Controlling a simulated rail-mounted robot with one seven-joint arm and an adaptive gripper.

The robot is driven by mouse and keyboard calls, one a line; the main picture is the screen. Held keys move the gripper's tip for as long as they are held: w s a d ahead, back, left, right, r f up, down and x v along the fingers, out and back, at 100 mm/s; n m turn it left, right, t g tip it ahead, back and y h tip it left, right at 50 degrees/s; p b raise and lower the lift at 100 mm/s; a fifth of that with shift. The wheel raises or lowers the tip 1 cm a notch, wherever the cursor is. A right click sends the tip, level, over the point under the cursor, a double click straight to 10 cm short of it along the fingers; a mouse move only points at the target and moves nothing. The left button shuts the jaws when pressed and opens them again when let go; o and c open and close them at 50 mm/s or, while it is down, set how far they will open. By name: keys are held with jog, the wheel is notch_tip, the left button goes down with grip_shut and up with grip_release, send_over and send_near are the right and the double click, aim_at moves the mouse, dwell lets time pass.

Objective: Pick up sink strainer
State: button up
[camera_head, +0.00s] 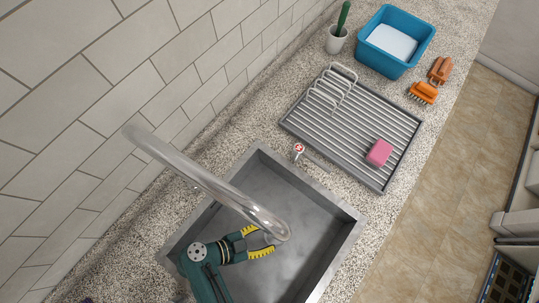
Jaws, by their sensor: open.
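My gripper (264,240) is inside the grey metal sink (285,190), low in the picture. Its yellow-and-black fingers are open and point right, toward the end of the faucet (215,187) as seen from this view. I cannot clearly make out a sink strainer. The faucet's end covers the spot just beyond the fingertips, so anything there is partly hidden. I see nothing held between the fingers.
A drying rack (345,130) with a pink sponge (379,152) lies beyond the sink. A small red-and-white item (299,148) sits at the sink's far rim. The faucet arches over the sink.

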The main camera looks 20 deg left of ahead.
jog(key=x, duration=0.3)
jog(key=shift+s+d+f+b, duration=0.1)
jog(key=shift+s+d+b, duration=0.1)
jog(key=shift+d+b, duration=0.15)
jog(key=shift+w+d, duration=0.1)
jog(key=shift+w, duration=0.1)
grip_shut()
